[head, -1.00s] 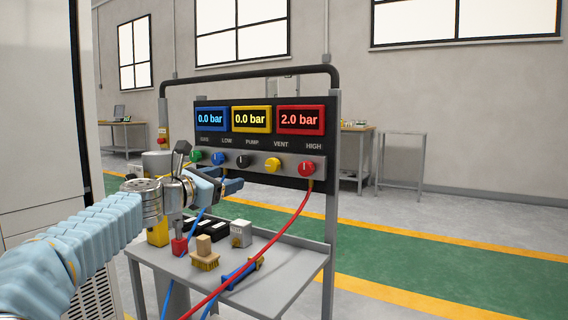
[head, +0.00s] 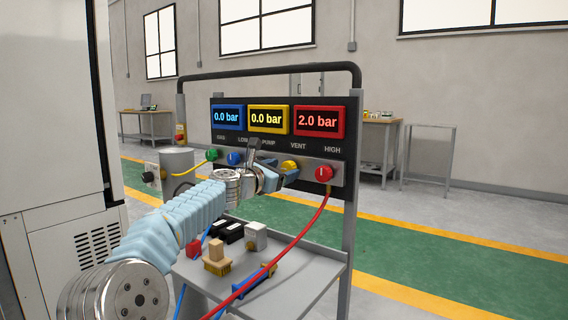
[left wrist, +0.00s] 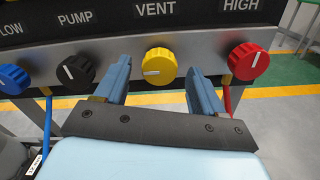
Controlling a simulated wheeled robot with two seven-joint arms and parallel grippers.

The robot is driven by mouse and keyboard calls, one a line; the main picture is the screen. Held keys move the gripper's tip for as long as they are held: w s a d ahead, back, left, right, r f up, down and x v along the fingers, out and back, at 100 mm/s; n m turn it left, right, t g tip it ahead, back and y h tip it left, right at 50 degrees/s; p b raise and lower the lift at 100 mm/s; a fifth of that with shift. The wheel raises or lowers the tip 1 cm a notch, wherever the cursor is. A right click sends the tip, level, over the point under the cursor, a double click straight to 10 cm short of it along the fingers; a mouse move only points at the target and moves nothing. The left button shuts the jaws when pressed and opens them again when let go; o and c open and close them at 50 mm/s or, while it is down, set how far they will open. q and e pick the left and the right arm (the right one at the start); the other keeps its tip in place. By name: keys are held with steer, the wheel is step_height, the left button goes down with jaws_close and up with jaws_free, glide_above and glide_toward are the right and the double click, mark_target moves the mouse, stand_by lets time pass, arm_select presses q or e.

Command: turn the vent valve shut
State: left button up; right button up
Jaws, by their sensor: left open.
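The vent valve is a yellow knob (head: 289,165) under the VENT label on the panel's grey strip. In the left wrist view the yellow knob (left wrist: 159,62) faces me, with its white pointer mark lying roughly level. My left gripper (head: 287,179) is open in front of it, partly covering it in the head view. In the left wrist view the blue fingers of my left gripper (left wrist: 160,76) stand on either side of the knob, with a visible gap on each side. My right gripper is not in view.
The red HIGH knob (head: 324,174) is to the right, and the black PUMP knob (left wrist: 76,69) to the left. The red display (head: 319,121) reads 2.0 bar; the blue and yellow ones read 0.0. A red hose (head: 300,242) hangs across the cart shelf (head: 312,265), which holds several small items.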

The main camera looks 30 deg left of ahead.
arm_select(q)
steer(key=shift+w, duration=0.65)
steer(key=c, duration=1.1)
steer(key=shift+o, duration=0.2)
